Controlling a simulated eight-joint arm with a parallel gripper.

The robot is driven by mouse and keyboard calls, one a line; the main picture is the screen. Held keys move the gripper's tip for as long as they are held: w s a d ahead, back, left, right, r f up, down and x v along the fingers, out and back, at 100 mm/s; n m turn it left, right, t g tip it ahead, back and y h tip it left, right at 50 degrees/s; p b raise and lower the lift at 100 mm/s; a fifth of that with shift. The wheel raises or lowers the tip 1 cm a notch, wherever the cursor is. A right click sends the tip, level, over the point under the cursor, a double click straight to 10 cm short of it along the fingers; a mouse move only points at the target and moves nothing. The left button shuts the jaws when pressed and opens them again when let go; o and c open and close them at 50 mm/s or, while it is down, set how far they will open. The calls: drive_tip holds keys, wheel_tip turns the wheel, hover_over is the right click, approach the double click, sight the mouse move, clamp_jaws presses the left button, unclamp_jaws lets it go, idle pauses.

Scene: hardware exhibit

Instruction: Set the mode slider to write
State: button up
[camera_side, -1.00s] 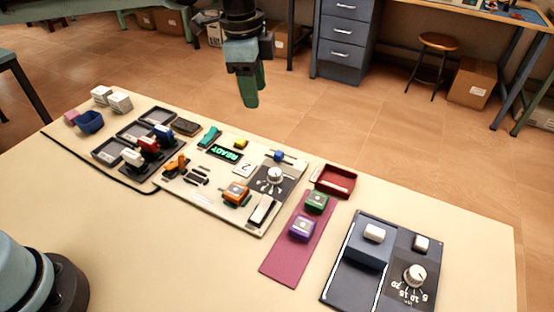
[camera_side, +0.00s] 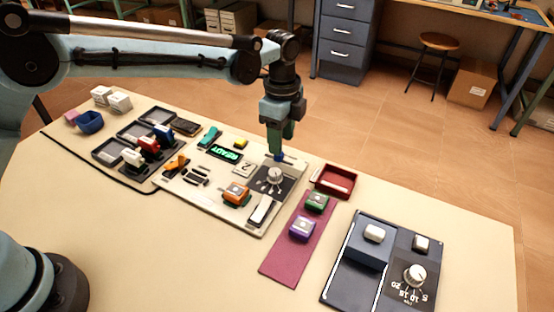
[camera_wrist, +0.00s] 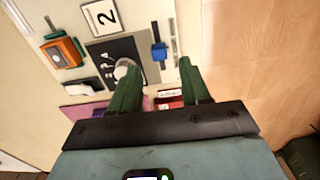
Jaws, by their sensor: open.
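The blue slider handle (camera_side: 279,157) sits at the far right corner of the cream control panel (camera_side: 222,203). In the wrist view the slider handle (camera_wrist: 158,51) shows on a narrow track, and I cannot read its position labels. My gripper (camera_side: 278,150) points down right over the handle and partly covers it in the side view. In the wrist view the green fingers of my gripper (camera_wrist: 160,68) are apart, one to each side of the handle's line. I cannot tell whether either finger touches it.
A white dial (camera_side: 274,175) stands close beside the slider on a dark plate. An orange block (camera_side: 235,194) and a green READY display (camera_side: 226,153) are on the same panel. A red tray (camera_side: 335,181) and a maroon strip (camera_side: 285,260) lie to the right.

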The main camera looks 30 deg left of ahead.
drive_tip(key=shift+f, duration=1.9)
drive_tip(key=shift+c, duration=0.3)
clamp_jaws()
